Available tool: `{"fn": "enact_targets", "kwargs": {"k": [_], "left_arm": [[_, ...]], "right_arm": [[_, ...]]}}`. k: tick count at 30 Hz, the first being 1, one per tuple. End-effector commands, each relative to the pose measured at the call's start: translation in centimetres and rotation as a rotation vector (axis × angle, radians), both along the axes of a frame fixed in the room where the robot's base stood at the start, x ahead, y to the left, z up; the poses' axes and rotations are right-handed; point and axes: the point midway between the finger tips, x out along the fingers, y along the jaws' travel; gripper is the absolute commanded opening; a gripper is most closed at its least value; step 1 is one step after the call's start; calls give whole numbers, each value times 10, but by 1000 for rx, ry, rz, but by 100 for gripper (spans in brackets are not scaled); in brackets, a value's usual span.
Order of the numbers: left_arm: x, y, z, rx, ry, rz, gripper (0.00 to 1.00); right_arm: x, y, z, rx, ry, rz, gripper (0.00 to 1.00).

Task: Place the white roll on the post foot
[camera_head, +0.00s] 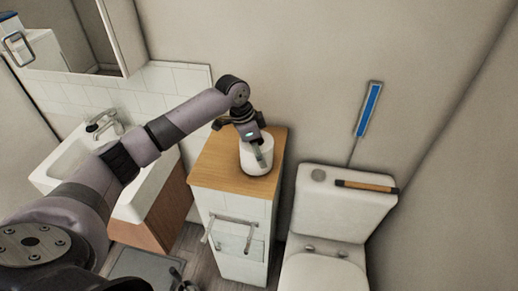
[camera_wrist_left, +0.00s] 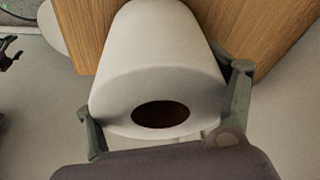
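The white roll (camera_head: 257,156) stands upright on the wooden top of the narrow cabinet. My left gripper (camera_head: 243,141) reaches down over it with its fingers spread, one finger in front of the roll. In the left wrist view the roll (camera_wrist_left: 160,70) fills the middle, its dark hole facing the camera. The fingers of the left gripper (camera_wrist_left: 163,105) lie on either side of it, close to its sides; firm contact is not clear. A dark piece at the bottom edge of the head view looks like my right gripper (camera_head: 184,285), mostly cut off. I cannot make out a post foot.
The wooden cabinet top (camera_head: 215,175) has bare room left of the roll. A towel rail (camera_head: 228,220) sticks out from the cabinet front. A white toilet (camera_head: 335,215) stands to the right and a sink (camera_head: 75,160) to the left. The wall is close behind.

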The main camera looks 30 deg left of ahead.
Motion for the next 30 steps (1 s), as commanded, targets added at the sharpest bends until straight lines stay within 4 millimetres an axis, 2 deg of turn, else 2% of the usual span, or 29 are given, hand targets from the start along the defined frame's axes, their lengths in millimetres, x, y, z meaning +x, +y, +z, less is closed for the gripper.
{"fn": "enact_targets", "kwargs": {"k": [9, 20, 23, 30], "left_arm": [[0, 0, 0, 0, 1, 0, 97], [0, 1, 3, 1, 0, 0, 97], [-1, 4, 13, 1, -2, 1, 97], [-10, 15, 61, 1, -4, 0, 97]], "right_arm": [[0, 0, 0, 0, 0, 0, 63], [0, 0, -1, 0, 0, 0, 63], [0, 0, -4, 0, 0, 0, 63], [0, 0, -15, 0, 0, 0, 63]]}}
